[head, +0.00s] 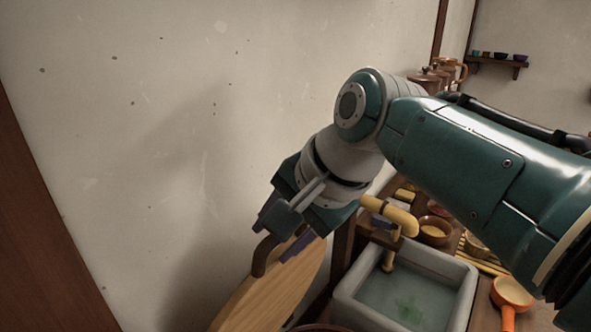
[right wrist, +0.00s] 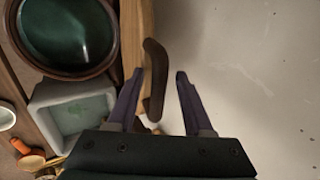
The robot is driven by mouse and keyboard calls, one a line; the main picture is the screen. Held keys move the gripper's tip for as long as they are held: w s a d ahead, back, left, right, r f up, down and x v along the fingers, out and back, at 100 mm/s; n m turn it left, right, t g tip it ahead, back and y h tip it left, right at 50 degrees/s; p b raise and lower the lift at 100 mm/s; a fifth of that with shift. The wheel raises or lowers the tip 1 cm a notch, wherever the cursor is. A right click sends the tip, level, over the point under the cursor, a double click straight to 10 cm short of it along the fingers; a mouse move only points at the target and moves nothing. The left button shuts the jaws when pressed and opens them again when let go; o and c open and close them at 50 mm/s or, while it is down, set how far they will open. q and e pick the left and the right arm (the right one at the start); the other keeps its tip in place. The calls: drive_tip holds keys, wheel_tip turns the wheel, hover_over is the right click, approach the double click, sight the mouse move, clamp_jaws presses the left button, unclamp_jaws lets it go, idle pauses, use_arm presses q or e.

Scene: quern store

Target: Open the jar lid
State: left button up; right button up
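The round wooden lid (head: 272,298) stands tilted steeply up in the head view; in the right wrist view it shows nearly edge-on (right wrist: 132,40). Its curved brown handle (head: 262,256) also shows in the right wrist view (right wrist: 155,82). The jar (right wrist: 112,62) has its mouth uncovered, with dark green inside; only a bit of rim shows at the bottom of the head view. My right gripper (head: 273,242) is open, its purple fingers (right wrist: 160,75) on either side of the handle, with a clear gap on one side. My left gripper is out of view.
A pale sink (head: 455,272) with greenish water and a yellow tap (head: 395,216) stands right of the lid. Bowls (head: 434,231) and an orange pan (head: 511,293) are near it. A plain wall (head: 130,130) rises close behind the lid.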

drive_tip(key=shift+s+d+r+p, duration=0.15)
drive_tip(key=shift+d+r+p, duration=0.15)
drive_tip(key=shift+r, duration=0.2)
drive_tip(key=p+v, duration=0.1)
drive_tip(key=v, duration=0.7)
drive_tip(key=shift+s+r, duration=0.2)
drive_tip(key=shift+r, duration=0.05)
drive_tip(key=shift+d, duration=0.15)
drive_tip(key=s+d+f+n+h, duration=0.2)
drive_tip(key=s+d+f+n, duration=0.1)
drive_tip(key=s+d+f, duration=0.6)
drive_tip(key=s+d+n+h, duration=0.1)
drive_tip(key=s+d+n, duration=0.25)
drive_tip(key=s, duration=0.45)
drive_tip(key=s+d+n+h, duration=0.2)
drive_tip(key=s+d+n, duration=0.1)
drive_tip(key=s+d, duration=0.3)
wheel_tip(320, 180, up, 26)
drive_tip(key=s+a+p, duration=0.1)
drive_tip(key=p, duration=2.4)
drive_tip(key=shift+a+p, duration=0.15)
drive_tip(key=shift+p, duration=0.15)
